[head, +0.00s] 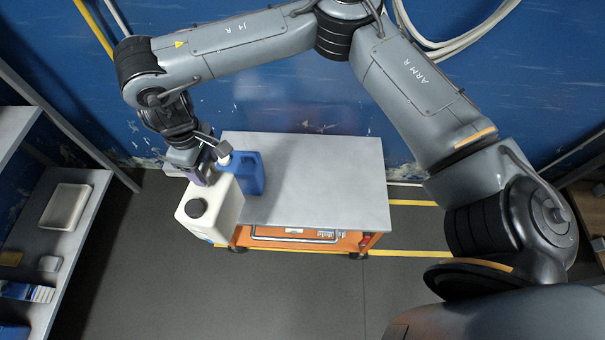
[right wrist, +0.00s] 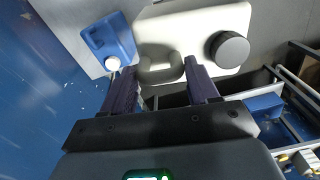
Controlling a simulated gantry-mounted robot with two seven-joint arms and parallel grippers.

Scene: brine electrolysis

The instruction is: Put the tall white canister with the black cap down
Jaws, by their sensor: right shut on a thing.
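The tall white canister (head: 222,213) with its black cap (head: 195,208) is at the left end of the cart in the head view, overlapping the tabletop's left edge. It looks roughly upright. My right gripper (head: 199,168) is at its back end, shut on its handle. In the right wrist view the canister (right wrist: 194,22) shows with its handle (right wrist: 160,70) between the two fingers (right wrist: 162,80), and the black cap lies to the right. The canister's underside is hidden, and I cannot tell its height above the floor. My left gripper is not in view.
A blue canister (head: 250,175) with a white cap stands on the cart's grey tabletop (head: 320,180), close beside the white canister. The tabletop's middle and right are clear. A shelf (head: 88,225) with a white tray (head: 66,207) stands at the left. Grey floor (head: 150,265) lies between.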

